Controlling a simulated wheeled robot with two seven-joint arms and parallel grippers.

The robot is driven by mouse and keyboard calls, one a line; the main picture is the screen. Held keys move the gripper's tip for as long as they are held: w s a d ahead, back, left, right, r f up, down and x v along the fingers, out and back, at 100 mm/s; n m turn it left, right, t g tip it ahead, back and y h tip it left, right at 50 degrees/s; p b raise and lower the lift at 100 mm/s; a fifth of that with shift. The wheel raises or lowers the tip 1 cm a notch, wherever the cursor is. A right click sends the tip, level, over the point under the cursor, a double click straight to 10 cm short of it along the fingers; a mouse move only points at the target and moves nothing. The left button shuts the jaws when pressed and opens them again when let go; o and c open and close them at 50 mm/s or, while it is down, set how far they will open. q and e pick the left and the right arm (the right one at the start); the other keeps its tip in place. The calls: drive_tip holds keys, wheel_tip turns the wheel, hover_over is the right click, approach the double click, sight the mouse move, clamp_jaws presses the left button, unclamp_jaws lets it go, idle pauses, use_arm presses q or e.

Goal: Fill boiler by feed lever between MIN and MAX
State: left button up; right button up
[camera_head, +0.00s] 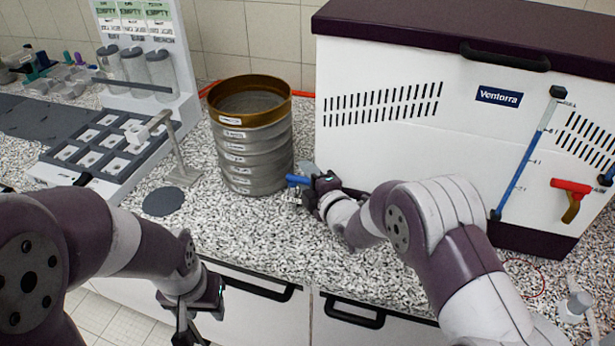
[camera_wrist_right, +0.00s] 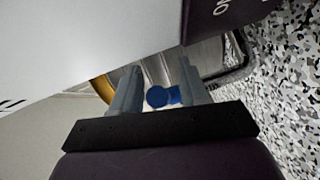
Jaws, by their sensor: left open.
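The boiler appears to be the large white cabinet (camera_head: 400,150) marked Ventorra, with a dark purple lid. A slanted gauge tube (camera_head: 524,158) on its front shows blue along its lower part and pale above; the mark labels are too small to read. A blue handle (camera_head: 296,181), perhaps the feed lever, sticks out at the cabinet's lower left. My right gripper (camera_head: 312,186) is at this handle. In the right wrist view, a blue round-ended piece (camera_wrist_right: 158,96) lies between its fingers; firm contact is unclear. My left gripper (camera_head: 195,318) is open and empty, low before the counter.
A red-handled lever (camera_head: 571,193) is on the cabinet's right front. A sieve stack (camera_head: 252,145) with a brass-coloured top stands left of the blue handle. A grey tray (camera_head: 105,150), clear jars (camera_head: 135,68) and a dark disc (camera_head: 163,201) lie further left. The counter front (camera_head: 260,240) is clear.

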clamp_jaws()
drive_tip(key=m+h+b, duration=0.1)
drive_tip(key=s+m+t+h+b, duration=0.1)
drive_tip(key=h, duration=0.1)
drive_tip(key=shift+f+b, duration=0.1)
drive_tip(key=shift+b, duration=0.2)
drive_tip(key=shift+a+m+t+h, duration=0.1)
drive_tip(key=shift+m+t+h, duration=0.2)
drive_tip(key=shift+m+h, duration=0.2)
drive_tip(key=shift+s+r+m+h+p, duration=0.25)
drive_tip(key=shift+m+h+p, duration=0.2)
drive_tip(key=shift+m+h, duration=0.35)
drive_tip(key=shift+s+m+h+p, duration=0.15)
drive_tip(key=shift+m+h+p, duration=0.55)
drive_tip(key=shift+h, duration=0.4)
drive_tip(key=shift+s+f+m+h+p, duration=0.15)
drive_tip(key=shift+m+h+p, duration=0.15)
drive_tip(key=shift+h, duration=0.3)
